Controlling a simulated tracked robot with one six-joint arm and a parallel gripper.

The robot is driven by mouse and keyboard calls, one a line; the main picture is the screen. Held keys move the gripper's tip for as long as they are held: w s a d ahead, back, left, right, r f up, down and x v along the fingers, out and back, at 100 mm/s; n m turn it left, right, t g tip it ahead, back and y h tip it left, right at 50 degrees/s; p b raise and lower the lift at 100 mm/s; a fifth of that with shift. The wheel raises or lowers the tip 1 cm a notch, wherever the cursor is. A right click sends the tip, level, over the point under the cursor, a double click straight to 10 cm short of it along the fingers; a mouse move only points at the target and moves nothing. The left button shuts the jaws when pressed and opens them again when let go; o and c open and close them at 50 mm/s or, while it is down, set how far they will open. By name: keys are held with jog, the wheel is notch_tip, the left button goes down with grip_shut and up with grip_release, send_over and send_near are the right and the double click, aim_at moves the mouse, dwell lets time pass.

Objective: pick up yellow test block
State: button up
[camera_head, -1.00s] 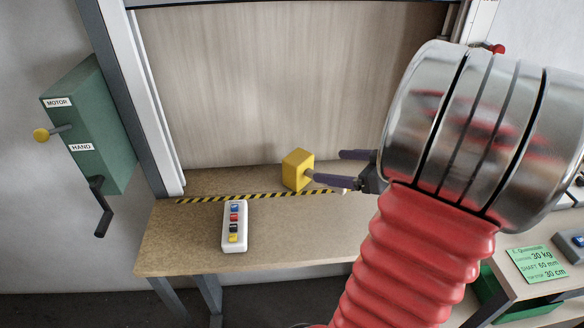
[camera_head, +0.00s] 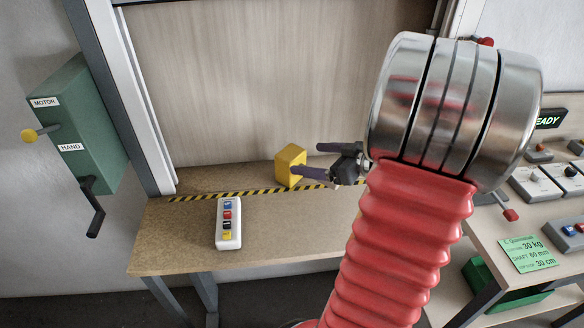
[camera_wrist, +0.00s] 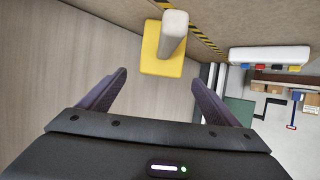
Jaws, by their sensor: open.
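The yellow test block (camera_head: 288,163) stands on the wooden bench, by the black-and-yellow striped line and near the shutter. In the wrist view the yellow block (camera_wrist: 160,62) has a pale post (camera_wrist: 174,30) on it and lies ahead, between the lines of the two fingers. My gripper (camera_head: 308,159) is just right of the block in the head view; one dark fingertip overlaps the block's right edge. In the wrist view my gripper (camera_wrist: 169,82) has its fingers wide apart with nothing between them. I cannot tell whether a finger touches the block.
A white button box (camera_head: 228,224) lies on the wooden bench (camera_head: 180,232), front left of the block. The shutter (camera_head: 260,80) rises behind. A green motor box (camera_head: 82,125) with a crank is at left. A side table with switches (camera_head: 540,185) is at right.

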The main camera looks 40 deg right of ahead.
aim_at(299, 157)
jog(key=shift+x, duration=1.25)
jog(key=shift+x, duration=2.6)
jog(key=shift+c, duration=0.6)
jog(key=c, duration=1.2)
jog(key=shift+o, duration=0.2)
jog(key=shift+r, duration=0.1)
notch_tip(299, 157, up, 10)
jog(key=shift+f, duration=0.15)
